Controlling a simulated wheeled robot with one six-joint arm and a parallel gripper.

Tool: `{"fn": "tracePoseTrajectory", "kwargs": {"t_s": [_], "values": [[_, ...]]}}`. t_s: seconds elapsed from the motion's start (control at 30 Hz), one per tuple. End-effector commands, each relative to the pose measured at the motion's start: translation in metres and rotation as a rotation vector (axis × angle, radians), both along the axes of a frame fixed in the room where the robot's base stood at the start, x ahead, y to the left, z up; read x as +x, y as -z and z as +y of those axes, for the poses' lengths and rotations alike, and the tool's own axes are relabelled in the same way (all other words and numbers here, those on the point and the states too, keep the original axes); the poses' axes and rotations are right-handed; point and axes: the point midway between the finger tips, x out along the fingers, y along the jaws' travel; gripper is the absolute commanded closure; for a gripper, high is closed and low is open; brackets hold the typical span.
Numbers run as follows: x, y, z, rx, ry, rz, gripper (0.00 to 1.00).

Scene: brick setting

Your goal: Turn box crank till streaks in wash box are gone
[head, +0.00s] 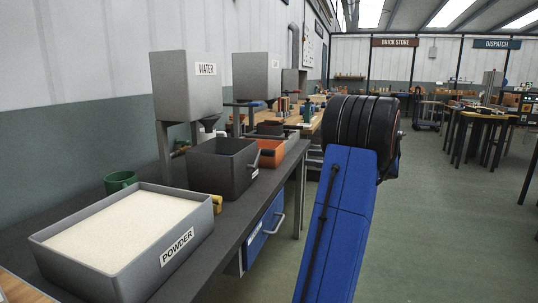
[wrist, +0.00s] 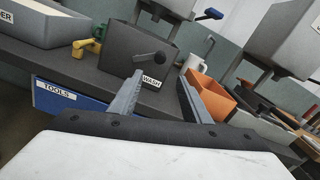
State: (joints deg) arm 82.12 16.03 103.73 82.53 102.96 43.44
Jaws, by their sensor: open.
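The dark grey wash box (head: 222,168) stands on the workbench in the head view. In the wrist view the wash box (wrist: 118,48) has a WASH label on its front and a black crank (wrist: 152,59) beside the label. The crank also shows at the box's right side in the head view (head: 266,153). My gripper (wrist: 160,76) is open and empty in the wrist view. Its fingers point at the box front, one on each side of the crank and label in the picture; I see no clear contact. The inside of the box, with any streaks, is hidden.
A POWDER tray (head: 95,268), a green mug (head: 120,181) and an orange bin (head: 272,154) share the workbench. The WATER hopper (head: 186,85) stands above. A yellow item (wrist: 88,47) lies left of the box. A blue TOOLS drawer (wrist: 62,98) hangs below.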

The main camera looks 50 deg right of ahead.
Motion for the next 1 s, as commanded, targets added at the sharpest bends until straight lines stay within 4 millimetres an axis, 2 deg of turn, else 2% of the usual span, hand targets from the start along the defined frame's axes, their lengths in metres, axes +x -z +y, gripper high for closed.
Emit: {"fn": "tracePoseTrajectory", "kwargs": {"t_s": [0.13, 0.37, 1.0], "values": [[0.000, 0.000, -0.001, 0.115, -0.002, 0.050, 0.57], [0.009, 0.000, 0.003, 0.154, -0.003, 0.067, 0.57], [0.109, 0.000, 0.046, 0.152, -0.005, 0.065, 0.57]]}}
